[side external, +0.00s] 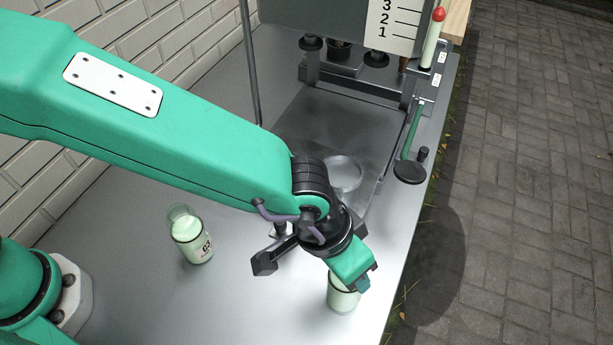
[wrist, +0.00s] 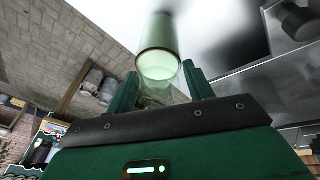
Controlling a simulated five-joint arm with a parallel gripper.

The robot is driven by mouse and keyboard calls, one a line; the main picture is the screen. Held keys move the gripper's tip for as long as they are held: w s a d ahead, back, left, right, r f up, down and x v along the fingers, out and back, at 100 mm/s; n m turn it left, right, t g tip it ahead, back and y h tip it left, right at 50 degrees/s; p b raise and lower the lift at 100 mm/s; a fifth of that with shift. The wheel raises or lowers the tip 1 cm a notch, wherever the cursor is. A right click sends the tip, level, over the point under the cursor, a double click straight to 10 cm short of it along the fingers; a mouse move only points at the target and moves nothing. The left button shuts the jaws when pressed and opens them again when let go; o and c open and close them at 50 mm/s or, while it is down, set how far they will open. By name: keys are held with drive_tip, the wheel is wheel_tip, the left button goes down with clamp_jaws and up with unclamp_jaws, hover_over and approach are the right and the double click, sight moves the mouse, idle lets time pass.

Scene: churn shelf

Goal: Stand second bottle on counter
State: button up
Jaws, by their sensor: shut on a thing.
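My gripper (side external: 357,278) is low over the counter's right side and shut on a glass bottle (side external: 341,299) of pale green contents. The gripper covers the bottle's upper part in the side view. The held bottle looks about upright there; I cannot tell if its base touches the counter (side external: 228,300). In the wrist view, the bottle (wrist: 158,50) shows between the two green fingers (wrist: 161,76). Another bottle (side external: 193,242), with pale green contents and a dark label, stands apart on the counter at the left.
A grey machine with a numbered scale (side external: 392,22) stands at the back, with a clear round ring mark or dish (side external: 343,174) on its metal plate. A green lever (side external: 412,130) and dark round pad (side external: 410,172) are at the right edge. Brick paving lies beyond. The counter between the bottles is clear.

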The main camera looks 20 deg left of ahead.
idle(0.3)
drive_tip(key=o, duration=1.1)
drive_tip(key=shift+c, duration=0.2)
drive_tip(key=c, duration=0.3)
drive_tip(key=shift+r, duration=0.1)
drive_tip(key=shift+r, duration=3.9)
